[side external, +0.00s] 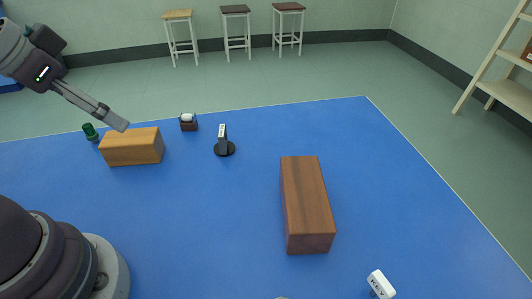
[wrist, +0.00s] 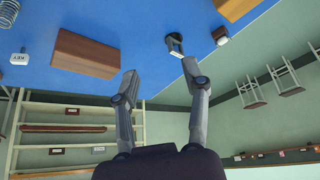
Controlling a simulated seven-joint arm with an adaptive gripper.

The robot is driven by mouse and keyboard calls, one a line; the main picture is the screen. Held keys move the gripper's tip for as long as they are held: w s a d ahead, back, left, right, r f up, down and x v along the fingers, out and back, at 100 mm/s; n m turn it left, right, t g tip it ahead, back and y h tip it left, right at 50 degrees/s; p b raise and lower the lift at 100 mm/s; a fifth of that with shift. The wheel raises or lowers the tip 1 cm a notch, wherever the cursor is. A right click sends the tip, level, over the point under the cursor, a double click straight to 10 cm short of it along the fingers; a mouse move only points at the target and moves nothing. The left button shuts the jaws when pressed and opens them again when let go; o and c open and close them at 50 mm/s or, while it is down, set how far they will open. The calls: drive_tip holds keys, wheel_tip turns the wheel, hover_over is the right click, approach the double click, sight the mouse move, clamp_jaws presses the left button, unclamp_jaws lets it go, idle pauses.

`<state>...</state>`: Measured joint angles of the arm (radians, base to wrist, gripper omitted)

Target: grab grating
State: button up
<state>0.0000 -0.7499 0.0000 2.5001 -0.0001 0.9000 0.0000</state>
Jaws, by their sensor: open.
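A small dark upright piece with a white label on a round black base, which I take to be the grating (side external: 222,138), stands on the blue table in the side view. Its label is too small to read. It also shows in the wrist view (wrist: 174,46), just beyond the right finger's tip. My gripper (side external: 118,121) is at the left in the side view, with its tips in front of or above the tan block, left of the dark piece and apart from it. In the wrist view my gripper (wrist: 159,68) has its two fingers spread with nothing between them.
A tan block (side external: 132,147) lies below my gripper's tips in the picture. A green-topped item (side external: 90,132) and a small dark box with a white top (side external: 188,122) are nearby. A brown block (side external: 307,205) and a white labelled piece (side external: 380,284) stand to the right.

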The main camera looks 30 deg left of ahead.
drive_tip(key=w+n, duration=0.3)
drive_tip(key=w, duration=0.5)
drive_tip(key=n+g+y, duration=0.2)
approach(222, 131)
drive_tip(key=w+f, duration=0.1)
drive_tip(key=f, duration=0.3)
drive_tip(key=w+a+f+n, duration=0.1)
drive_tip(key=f, duration=0.3)
drive_tip(key=w+a+f+n, duration=0.1)
drive_tip(key=w+f, duration=0.1)
drive_tip(key=f, duration=0.2)
drive_tip(key=shift+a+y, duration=0.2)
drive_tip(key=shift+y, duration=0.2)
clamp_jaws()
